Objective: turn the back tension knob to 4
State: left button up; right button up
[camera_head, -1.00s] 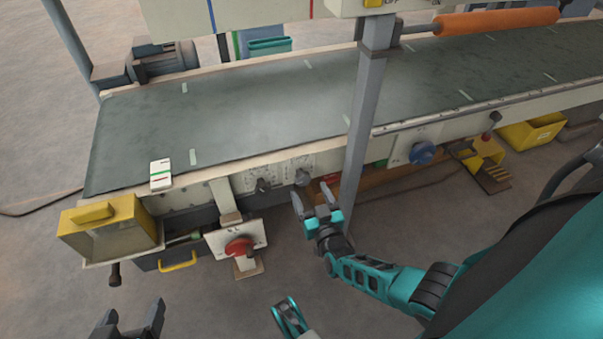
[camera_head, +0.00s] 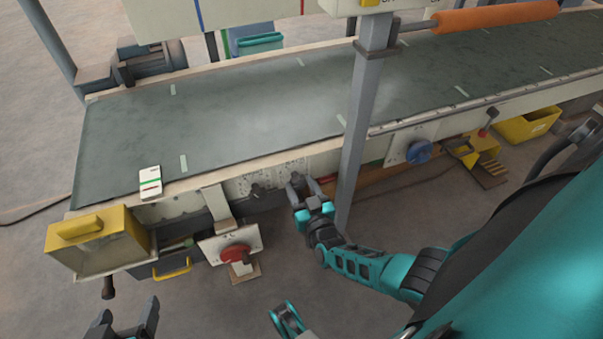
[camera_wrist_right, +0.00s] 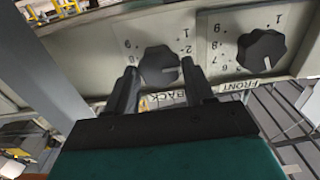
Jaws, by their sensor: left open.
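The back tension knob (camera_wrist_right: 160,66) is dark and lobed, beside a BACK label (camera_wrist_right: 166,98) in the right wrist view. Its light pointer mark faces the right side of that picture; the number there is hidden by a finger. My right gripper (camera_wrist_right: 158,82) has one finger on each side of this knob, open, with a narrow gap seeming to remain. In the head view my right gripper (camera_head: 301,186) is at the panel and partly covers the knob (camera_head: 296,178). My left gripper (camera_head: 127,320) is open and empty at the lower left, away from the panel.
The similar FRONT knob (camera_wrist_right: 262,51) is close beside. A grey post (camera_head: 360,130) stands just right of my right gripper. The conveyor belt (camera_head: 240,110) lies above the panel. A red knob (camera_head: 235,254) and a yellow-framed box (camera_head: 95,243) are at the left.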

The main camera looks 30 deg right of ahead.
jog(key=c, duration=0.6)
jog(key=m, duration=0.6)
jog(key=shift+d, duration=0.1)
jog(key=m, duration=0.5)
jog(key=shift+d+f+m, duration=0.1)
jog(key=shift+m, duration=0.2)
dwell(0.5)
jog(key=o, duration=1.1)
jog(key=shift+c, duration=0.2)
